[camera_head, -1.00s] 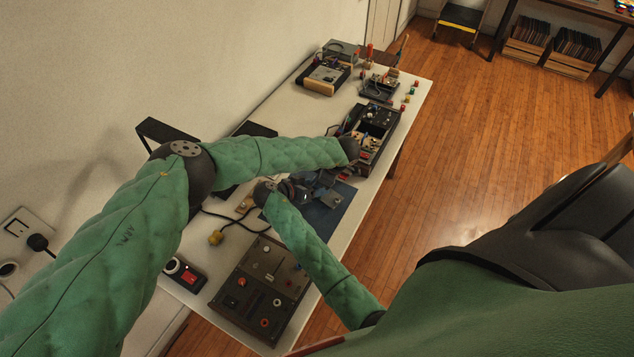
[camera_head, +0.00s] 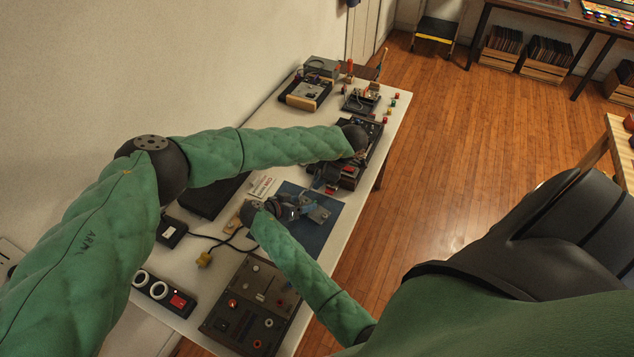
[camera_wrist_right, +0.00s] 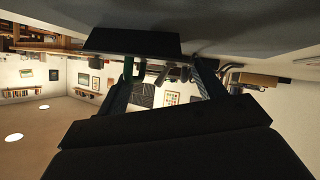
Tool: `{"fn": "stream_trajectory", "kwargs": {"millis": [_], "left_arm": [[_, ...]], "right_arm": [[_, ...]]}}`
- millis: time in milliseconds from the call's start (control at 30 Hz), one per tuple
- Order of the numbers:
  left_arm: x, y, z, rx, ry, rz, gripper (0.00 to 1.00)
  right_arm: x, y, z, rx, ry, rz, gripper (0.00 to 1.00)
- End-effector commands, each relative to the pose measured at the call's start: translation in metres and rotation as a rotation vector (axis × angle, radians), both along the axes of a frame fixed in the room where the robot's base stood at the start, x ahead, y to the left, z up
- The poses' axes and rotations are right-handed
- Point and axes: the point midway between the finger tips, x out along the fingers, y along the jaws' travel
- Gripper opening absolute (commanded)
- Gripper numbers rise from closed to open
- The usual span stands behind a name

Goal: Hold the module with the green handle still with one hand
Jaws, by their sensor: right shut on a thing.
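My left arm reaches in from the left. Its dark wrist (camera_head: 355,138) is over the black open case (camera_head: 374,150) and covers part of it; the left fingers cannot be made out. My right gripper (camera_head: 316,213) is low over the blue mat (camera_head: 295,240), its blue-grey fingers pointing right. In the right wrist view, the gripper (camera_wrist_right: 162,75) has its fingers apart with a dark flat piece (camera_wrist_right: 130,42) at their tips, shut on it as far as I can tell. A small green bit (camera_wrist_right: 128,68) shows beside the left finger. I cannot clearly identify the green-handled module.
A dark control panel (camera_head: 250,306) lies at the near end of the white table, beside a power strip (camera_head: 165,292). Other devices (camera_head: 306,92) stand at the far end.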

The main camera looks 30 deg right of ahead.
Motion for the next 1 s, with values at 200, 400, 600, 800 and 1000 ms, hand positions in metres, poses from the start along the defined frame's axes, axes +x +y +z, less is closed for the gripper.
{"fn": "stream_trajectory", "kwargs": {"millis": [200,400,600,800,1000], "left_arm": [[0.000,0.000,0.000,0.000,0.000,0.000,0.17],[0.000,0.000,0.000,0.000,0.000,0.000,0.17],[0.000,0.000,0.000,0.000,0.000,0.000,0.17],[0.000,0.000,0.000,0.000,0.000,0.000,0.17],[0.000,0.000,0.000,0.000,0.000,0.000,0.17]], "right_arm": [[-0.001,0.001,-0.001,0.002,0.002,0.000,0.41],[0.000,0.001,-0.001,0.001,0.001,0.000,0.94],[0.000,0.000,-0.001,0.001,0.001,0.000,0.94],[0.000,0.004,0.001,0.001,0.000,0.000,0.94],[-0.002,0.021,0.010,0.003,0.001,0.000,0.94]]}}
